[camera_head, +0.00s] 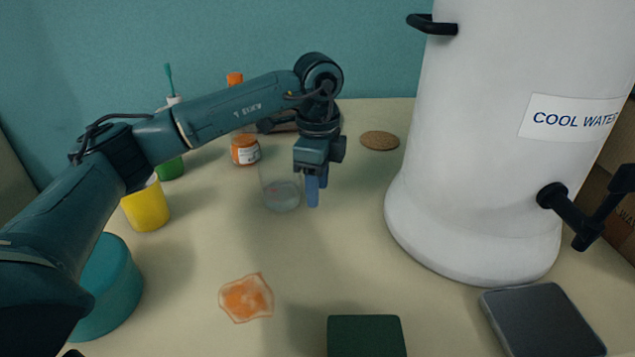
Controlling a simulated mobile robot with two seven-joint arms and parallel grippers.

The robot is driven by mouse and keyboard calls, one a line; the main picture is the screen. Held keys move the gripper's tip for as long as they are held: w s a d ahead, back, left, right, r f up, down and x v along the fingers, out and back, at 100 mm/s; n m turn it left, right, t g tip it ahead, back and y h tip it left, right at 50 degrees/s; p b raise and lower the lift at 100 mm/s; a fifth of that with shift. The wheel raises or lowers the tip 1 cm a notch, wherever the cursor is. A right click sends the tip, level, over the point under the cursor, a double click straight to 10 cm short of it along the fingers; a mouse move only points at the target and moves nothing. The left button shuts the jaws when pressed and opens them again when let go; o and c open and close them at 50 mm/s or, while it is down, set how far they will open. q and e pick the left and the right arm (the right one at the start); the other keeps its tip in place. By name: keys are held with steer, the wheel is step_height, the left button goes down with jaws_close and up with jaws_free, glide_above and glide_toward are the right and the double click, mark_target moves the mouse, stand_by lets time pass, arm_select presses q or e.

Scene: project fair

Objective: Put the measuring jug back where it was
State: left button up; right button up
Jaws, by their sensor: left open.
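A clear, see-through vessel (281,192), which looks like the measuring jug, stands upright on the table left of the middle. My left gripper (314,190) points down just to the right of it, with its blue fingers close to its side. The gripper is open, and I see nothing between the fingers. I cannot tell whether a finger touches the vessel. The gripper's body hides part of the vessel's upper right side. My right gripper is not in view.
A cork coaster (380,140) lies behind, left of a big white water dispenser (478,150). An orange-labelled jar (245,150), yellow cup (146,208) and teal container (110,285) stand left. An orange patch (246,298), dark green box (366,337) and grey slab (543,320) are in front.

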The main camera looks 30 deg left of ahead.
arm_select(q)
step_height(320, 180, up, 12)
steer(key=shift+r+p, duration=0.15)
steer(key=shift+p, duration=0.3)
